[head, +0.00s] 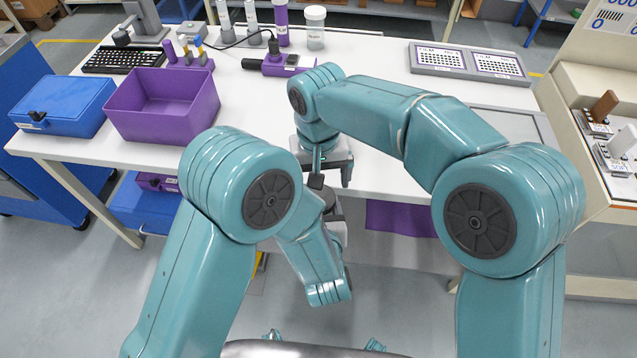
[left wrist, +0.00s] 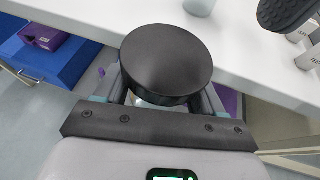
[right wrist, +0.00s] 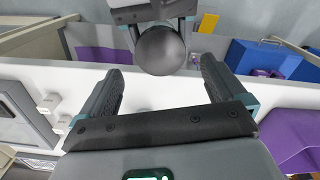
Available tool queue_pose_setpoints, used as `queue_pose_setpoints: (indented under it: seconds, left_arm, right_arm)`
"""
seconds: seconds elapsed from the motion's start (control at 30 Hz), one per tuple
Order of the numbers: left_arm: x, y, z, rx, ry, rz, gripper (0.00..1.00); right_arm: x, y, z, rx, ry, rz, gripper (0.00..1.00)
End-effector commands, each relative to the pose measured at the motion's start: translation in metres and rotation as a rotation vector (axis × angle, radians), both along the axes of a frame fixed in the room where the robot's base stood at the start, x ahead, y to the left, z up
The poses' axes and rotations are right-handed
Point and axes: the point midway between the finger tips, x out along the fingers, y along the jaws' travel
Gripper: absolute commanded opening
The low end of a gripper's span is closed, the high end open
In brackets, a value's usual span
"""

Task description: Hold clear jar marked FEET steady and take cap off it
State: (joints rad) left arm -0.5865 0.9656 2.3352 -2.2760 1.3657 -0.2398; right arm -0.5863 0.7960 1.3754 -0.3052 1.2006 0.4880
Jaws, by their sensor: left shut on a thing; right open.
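My left gripper (left wrist: 160,98) is shut on a jar with a wide round black cap (left wrist: 167,62), which fills the middle of the left wrist view. Only a pale sliver of the jar shows under the cap, and no FEET marking is readable. The cap also shows in the right wrist view (right wrist: 160,50), between the left gripper's fingers. My right gripper (right wrist: 161,66) is open and empty, its two dark fingers spread with the cap just beyond their tips. In the head view the two grippers meet at the table's front edge, and my arms hide much there.
On the white table (head: 390,60) stand a purple bin (head: 160,122), a blue case (head: 62,108), a keyboard (head: 125,60), a white-lidded jar (head: 315,28) and a keycap tray (head: 470,62). The table's middle is mostly clear.

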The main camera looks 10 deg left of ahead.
Motion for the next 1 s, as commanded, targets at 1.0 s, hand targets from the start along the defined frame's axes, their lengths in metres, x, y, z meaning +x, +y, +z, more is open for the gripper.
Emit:
queue_pose_setpoints:
  seconds: [1.0]
  left_arm:
    - [0.000,0.000,0.000,0.000,-0.001,0.000,0.00]
  right_arm:
    - [-0.001,0.000,-0.047,-0.001,-0.001,-0.280,0.98]
